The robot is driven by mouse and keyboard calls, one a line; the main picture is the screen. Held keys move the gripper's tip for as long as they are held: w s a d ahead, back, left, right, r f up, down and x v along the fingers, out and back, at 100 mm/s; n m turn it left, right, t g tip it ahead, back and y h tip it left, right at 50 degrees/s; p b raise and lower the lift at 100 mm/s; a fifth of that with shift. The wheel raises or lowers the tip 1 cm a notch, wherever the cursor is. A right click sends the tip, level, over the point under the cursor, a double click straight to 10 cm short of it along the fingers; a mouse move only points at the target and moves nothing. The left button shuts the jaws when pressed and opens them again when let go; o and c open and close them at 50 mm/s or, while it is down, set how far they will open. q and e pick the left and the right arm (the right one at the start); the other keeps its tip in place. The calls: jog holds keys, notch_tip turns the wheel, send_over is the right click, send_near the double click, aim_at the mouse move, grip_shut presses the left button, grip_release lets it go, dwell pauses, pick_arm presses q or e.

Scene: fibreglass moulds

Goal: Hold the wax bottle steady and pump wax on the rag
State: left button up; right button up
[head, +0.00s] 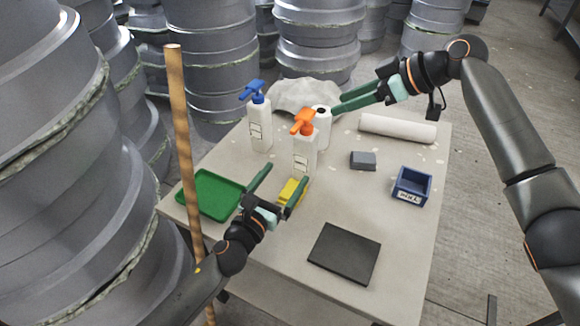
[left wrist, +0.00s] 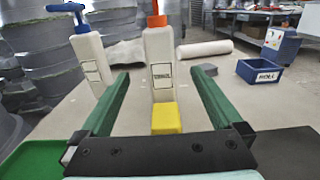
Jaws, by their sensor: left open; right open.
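Two white pump bottles stand upright on the table: one with a blue pump (head: 259,130), one with an orange pump (head: 305,158). Their small labels are too blurred to read surely, so I cannot tell which holds wax. My left gripper (head: 287,175) is open in front of the orange-pump bottle. In the left wrist view that bottle (left wrist: 159,60) appears between the spread fingers, apart from them, behind a yellow block (left wrist: 166,118). My right gripper (head: 340,102) is open and empty behind and right of the orange pump. A crumpled pale cloth (head: 290,95), possibly the rag, lies at the back.
A green tray (head: 209,194) is at left, behind a wooden pole (head: 180,120). A paper roll (head: 322,128) stands by the orange-pump bottle. A white roll (head: 398,128), grey block (head: 363,160), blue bin (head: 411,186) and dark slab (head: 345,253) lie on the right.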

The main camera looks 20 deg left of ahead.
aim_at(301, 153)
pick_arm(q)
jog(key=w, duration=0.4)
jog(key=w+d, duration=0.1)
jog(key=w, duration=0.3)
jog(key=w+d, duration=0.1)
jog(key=w, duration=0.2)
jog(key=shift+w+d, duration=0.15)
jog(key=shift+w, duration=0.25)
jog(key=shift+c, duration=0.4)
grip_shut()
dwell(0.7)
pick_arm(e)
jog(key=shift+c, duration=0.3)
